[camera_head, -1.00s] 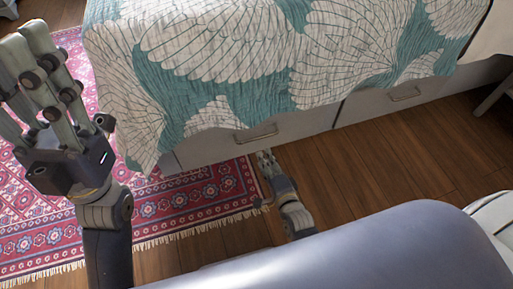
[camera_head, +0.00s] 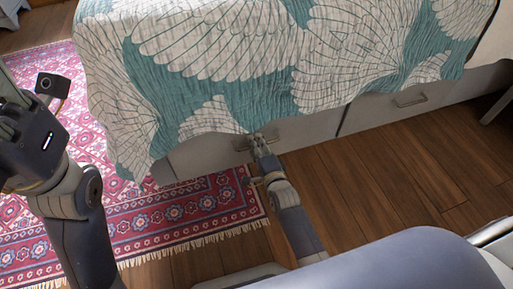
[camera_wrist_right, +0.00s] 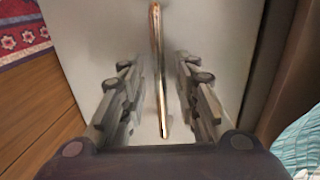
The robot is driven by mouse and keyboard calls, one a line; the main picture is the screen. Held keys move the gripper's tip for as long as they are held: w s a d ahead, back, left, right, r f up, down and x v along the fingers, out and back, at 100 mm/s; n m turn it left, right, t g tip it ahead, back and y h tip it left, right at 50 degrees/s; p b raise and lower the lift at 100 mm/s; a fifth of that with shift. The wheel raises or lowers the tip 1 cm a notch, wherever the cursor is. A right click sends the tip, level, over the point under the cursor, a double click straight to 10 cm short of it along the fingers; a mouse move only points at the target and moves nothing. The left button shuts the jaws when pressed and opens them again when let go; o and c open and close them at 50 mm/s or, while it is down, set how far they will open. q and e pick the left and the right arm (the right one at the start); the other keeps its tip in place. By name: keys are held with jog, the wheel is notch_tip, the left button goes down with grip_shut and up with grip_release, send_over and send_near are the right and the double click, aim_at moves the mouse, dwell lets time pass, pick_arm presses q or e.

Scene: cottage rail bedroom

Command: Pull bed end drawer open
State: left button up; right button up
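The bed end drawer (camera_head: 205,157) is a pale grey front low on the bed, partly covered by the hanging quilt. It looks closed. My right gripper (camera_head: 259,142) is at its handle in the head view and covers most of it. In the right wrist view, the handle (camera_wrist_right: 156,45) is a thin metal bar running between the two fingers of my right gripper (camera_wrist_right: 155,80). Gaps show on both sides, so the fingers are open around the bar. My left gripper (camera_head: 22,120) is at the left edge, away from the bed, with its fingers largely cut off.
A second drawer (camera_head: 375,112) with its own handle (camera_head: 410,97) is to the right. The teal and white quilt (camera_head: 225,70) hangs just above the handles. A red patterned rug (camera_head: 190,208) lies at left.

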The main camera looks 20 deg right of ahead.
jog(key=shift+w, duration=0.2)
grip_shut()
